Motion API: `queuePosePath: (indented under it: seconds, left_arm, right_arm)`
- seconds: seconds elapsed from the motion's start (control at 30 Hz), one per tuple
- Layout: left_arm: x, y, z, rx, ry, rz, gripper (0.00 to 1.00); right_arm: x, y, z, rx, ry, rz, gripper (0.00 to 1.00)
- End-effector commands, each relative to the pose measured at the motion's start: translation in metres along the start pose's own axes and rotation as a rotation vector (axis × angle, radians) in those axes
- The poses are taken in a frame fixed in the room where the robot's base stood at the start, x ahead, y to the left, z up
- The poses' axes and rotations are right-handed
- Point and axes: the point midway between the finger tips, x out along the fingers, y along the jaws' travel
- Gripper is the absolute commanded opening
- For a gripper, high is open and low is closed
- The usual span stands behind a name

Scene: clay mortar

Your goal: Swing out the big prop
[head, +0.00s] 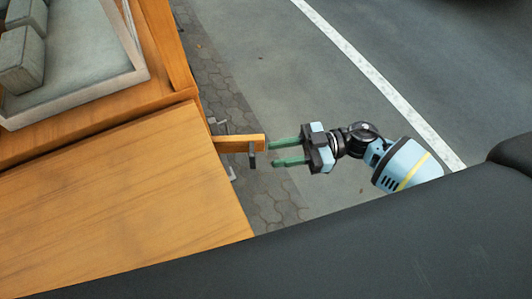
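A short wooden bar (238,143), which looks like the prop, sticks out to the right from the edge of the wooden bench. A small dark metal piece hangs near its outer end. My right gripper (272,153) is just right of the bar's end, its two green fingers pointing left toward it. The fingers are apart with nothing between them. The upper finger is very near the bar's end; I cannot tell whether they touch. My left gripper is out of view.
The bench has a lower wooden panel (120,200) and an upper top with a pale tray (85,55) holding grey blocks (22,58). A large dark surface crosses the bottom. Open pavement (330,90) with a white line lies at the right.

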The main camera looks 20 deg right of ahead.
Motion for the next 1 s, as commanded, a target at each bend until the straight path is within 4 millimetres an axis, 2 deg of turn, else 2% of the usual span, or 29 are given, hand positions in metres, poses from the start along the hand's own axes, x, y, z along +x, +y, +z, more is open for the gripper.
queuePosePath:
  seconds: [0.13,0.37,0.53,0.63,0.77,0.9,1.0]
  left_arm:
    - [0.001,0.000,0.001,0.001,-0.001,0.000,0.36]
    - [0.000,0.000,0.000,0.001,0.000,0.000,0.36]
    - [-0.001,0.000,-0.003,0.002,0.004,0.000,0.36]
    - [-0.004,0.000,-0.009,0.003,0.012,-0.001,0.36]
    - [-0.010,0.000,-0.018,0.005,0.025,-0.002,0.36]
    - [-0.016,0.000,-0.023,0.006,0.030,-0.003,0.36]
    - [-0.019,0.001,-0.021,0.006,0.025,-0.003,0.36]
  right_arm:
    - [-0.008,-0.001,0.000,0.000,0.000,-0.001,0.32]
    - [-0.009,-0.001,0.000,-0.001,0.001,-0.002,0.32]
    - [-0.009,-0.004,-0.002,0.081,0.020,0.020,0.11]
    - [-0.012,-0.009,-0.005,0.287,0.070,0.074,0.00]
    - [-0.020,-0.016,-0.006,0.697,0.168,0.174,0.00]
    - [-0.032,-0.025,0.005,1.125,0.267,0.275,0.00]
    - [-0.038,-0.031,0.014,1.354,0.323,0.327,0.00]
